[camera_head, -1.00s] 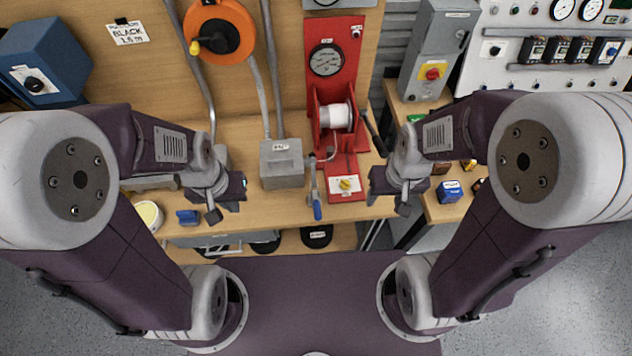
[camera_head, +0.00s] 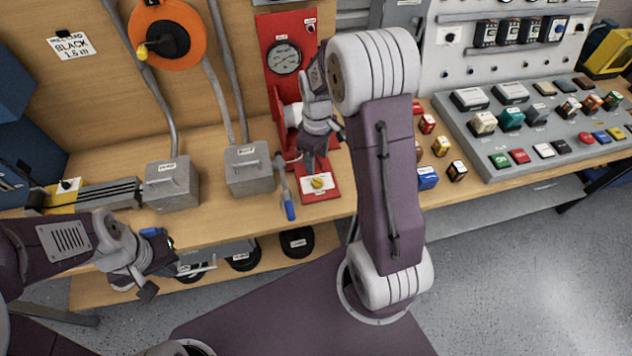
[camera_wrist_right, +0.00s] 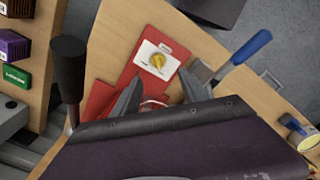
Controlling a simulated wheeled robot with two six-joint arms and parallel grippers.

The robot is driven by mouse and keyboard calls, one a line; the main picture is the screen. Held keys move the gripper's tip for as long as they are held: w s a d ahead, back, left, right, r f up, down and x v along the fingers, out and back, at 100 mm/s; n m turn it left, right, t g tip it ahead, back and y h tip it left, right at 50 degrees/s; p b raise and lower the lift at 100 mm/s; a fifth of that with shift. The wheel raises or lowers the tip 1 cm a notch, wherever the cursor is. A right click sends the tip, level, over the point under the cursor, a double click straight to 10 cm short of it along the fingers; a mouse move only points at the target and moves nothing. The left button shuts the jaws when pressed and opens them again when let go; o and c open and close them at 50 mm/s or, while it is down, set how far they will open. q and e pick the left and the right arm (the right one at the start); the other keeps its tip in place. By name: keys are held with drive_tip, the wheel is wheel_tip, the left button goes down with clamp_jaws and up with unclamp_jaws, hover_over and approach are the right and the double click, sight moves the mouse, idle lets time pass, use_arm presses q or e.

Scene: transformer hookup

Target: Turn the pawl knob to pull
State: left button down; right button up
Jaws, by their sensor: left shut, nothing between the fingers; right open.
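The pawl knob (camera_head: 318,182) is a small yellow knob on a white plate at the front of the red winch stand (camera_head: 334,184). In the right wrist view the knob (camera_wrist_right: 158,61) and its plate (camera_wrist_right: 146,52) show clearly just beyond the fingertips. My right gripper (camera_head: 312,160) is over the stand, above and behind the knob. In the wrist view its two fingers (camera_wrist_right: 155,92) are apart with nothing held, and they do not touch the knob. My left gripper (camera_head: 160,270) is shut and empty by the bench's front edge at the left.
A blue-handled lever (camera_head: 289,208) stands just left of the knob; its blue handle (camera_wrist_right: 251,47) also shows in the wrist view. A dark-handled crank (camera_wrist_right: 68,70) is on the other side. Grey boxes (camera_head: 249,172) stand left; a blue box (camera_head: 427,178) and several small boxes lie right.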

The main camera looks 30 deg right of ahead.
sight(318, 179)
drive_tip(key=f, duration=0.9)
drive_tip(key=shift+w+d+f, duration=0.1)
drive_tip(key=shift+d+f, duration=0.15)
drive_tip(key=shift+f, duration=0.15)
clamp_jaws()
